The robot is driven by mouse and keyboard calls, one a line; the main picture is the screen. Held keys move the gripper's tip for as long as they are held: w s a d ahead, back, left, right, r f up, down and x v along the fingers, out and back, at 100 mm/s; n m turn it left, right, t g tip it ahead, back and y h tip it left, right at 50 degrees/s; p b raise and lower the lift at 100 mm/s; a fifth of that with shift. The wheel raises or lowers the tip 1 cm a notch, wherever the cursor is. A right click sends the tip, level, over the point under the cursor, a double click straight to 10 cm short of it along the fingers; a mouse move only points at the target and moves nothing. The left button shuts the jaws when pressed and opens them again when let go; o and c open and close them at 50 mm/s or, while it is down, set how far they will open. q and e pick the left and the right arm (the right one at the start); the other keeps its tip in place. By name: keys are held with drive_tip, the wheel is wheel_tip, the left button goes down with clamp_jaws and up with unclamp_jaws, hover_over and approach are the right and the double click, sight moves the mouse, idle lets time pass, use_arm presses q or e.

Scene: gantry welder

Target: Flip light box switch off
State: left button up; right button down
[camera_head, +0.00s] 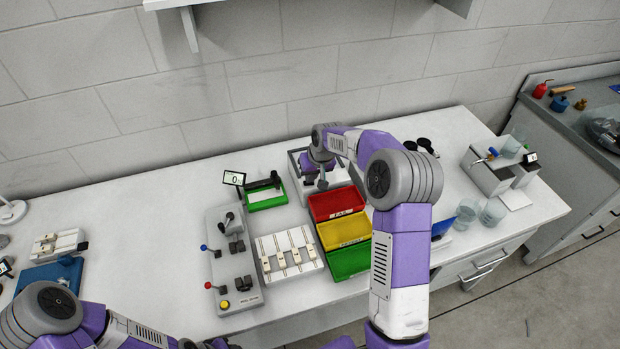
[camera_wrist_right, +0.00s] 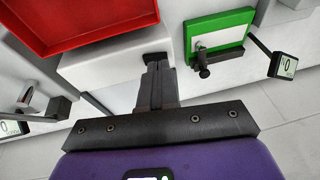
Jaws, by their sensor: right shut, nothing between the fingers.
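The light box, a white box, stands behind the red bin in the head view (camera_head: 340,178). In the right wrist view its white side (camera_wrist_right: 100,72) shows below the red bin. A small black part, which looks like its switch (camera_wrist_right: 155,58), sits at the box's edge, just beyond my fingertips. My right gripper (camera_head: 321,182) is over the light box; its shut fingers (camera_wrist_right: 157,72) hold nothing. I cannot tell whether the fingertips touch the black part or which way it is set. My left arm is at the lower left; its gripper is barely visible at the bottom edge.
Red (camera_head: 336,203), yellow (camera_head: 343,231) and green (camera_head: 348,262) bins stand in front of the light box. A green tray (camera_head: 266,199) with a small display (camera_head: 234,178) stands to its left. A grey switch panel (camera_head: 232,265) is further left. The bench's left middle is clear.

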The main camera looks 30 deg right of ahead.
drive_tip(key=v, duration=0.3)
drive_tip(key=d+v, duration=0.1)
drive_tip(key=v, duration=0.1)
drive_tip(key=shift+f, duration=0.1)
idle(0.3)
